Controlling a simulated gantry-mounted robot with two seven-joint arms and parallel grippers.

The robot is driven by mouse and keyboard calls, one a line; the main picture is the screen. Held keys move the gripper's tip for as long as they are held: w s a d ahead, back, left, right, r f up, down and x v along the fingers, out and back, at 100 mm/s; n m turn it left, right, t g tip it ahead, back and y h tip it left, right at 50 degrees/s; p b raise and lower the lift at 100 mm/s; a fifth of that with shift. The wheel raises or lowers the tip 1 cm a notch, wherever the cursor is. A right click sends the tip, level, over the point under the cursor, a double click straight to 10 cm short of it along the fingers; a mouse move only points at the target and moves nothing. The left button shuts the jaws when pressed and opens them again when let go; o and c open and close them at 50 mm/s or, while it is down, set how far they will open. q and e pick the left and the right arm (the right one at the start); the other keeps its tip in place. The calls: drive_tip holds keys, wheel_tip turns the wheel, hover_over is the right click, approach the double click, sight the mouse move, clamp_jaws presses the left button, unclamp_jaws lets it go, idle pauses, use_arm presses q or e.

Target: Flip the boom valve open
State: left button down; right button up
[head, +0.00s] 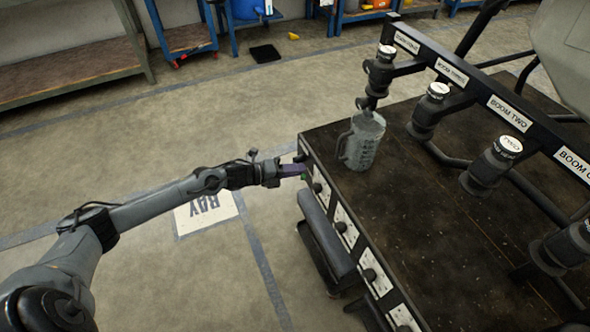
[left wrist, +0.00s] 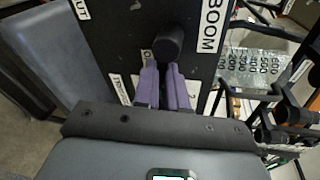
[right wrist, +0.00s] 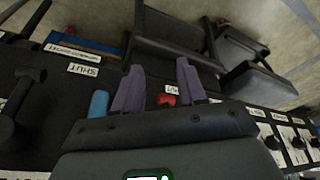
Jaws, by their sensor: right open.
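The black valve handle knob (left wrist: 168,42) stands out from a dark panel beside a white BOOM label (left wrist: 209,25). A label ending in UT (left wrist: 81,9) is at the upper left of that view. My left gripper (left wrist: 162,66) has its purple fingers close together at the knob. I cannot tell whether they grip it.
A clear measuring jug (head: 361,143) stands on the dark cart top (head: 430,240) under a nozzle (head: 378,75). The boom bar (head: 480,90) with several nozzles crosses above the cart. A grey padded block (head: 327,235) lies along the cart's front. A blue part (right wrist: 98,103) is beside my right gripper.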

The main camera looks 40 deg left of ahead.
use_arm(q)
drive_tip(key=r+n+p, duration=0.1)
drive_tip(key=p, duration=0.1)
drive_tip(key=shift+n+p, duration=0.3)
drive_tip(key=shift+n+h, duration=0.3)
drive_tip(key=shift+h, duration=0.1)
drive_tip(key=c, duration=1.2)
unclamp_jaws()
drive_tip(key=shift+s, duration=0.1)
